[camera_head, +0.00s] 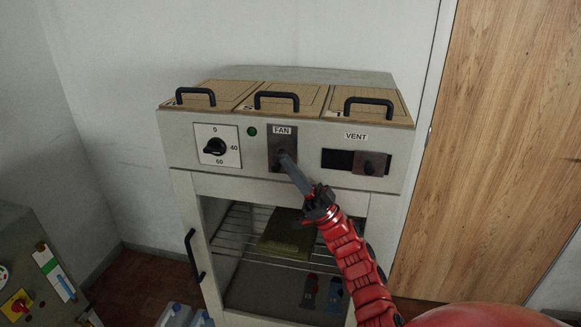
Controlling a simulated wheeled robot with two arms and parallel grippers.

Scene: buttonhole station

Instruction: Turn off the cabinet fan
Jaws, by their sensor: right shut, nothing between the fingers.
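The grey cabinet (190,181) stands against the back wall. Its dark fan switch plate (273,142), under the label FAN, sits in the middle of the front panel. My right gripper (286,159) is shut and empty, with its tips at the lower part of this plate. The tips hide the switch lever, so I cannot tell its position or whether they touch it. A green lamp (252,131) is left of the plate; I cannot tell for sure if it is lit. My left gripper is not in view.
A black dial (215,147) is left on the panel, and a VENT slider (370,164) is right. Handled lids (369,103) cover the top. Below, the open-looking compartment holds a wire rack (232,240). A door handle (193,255) sticks out at left. A wooden door (500,150) stands right.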

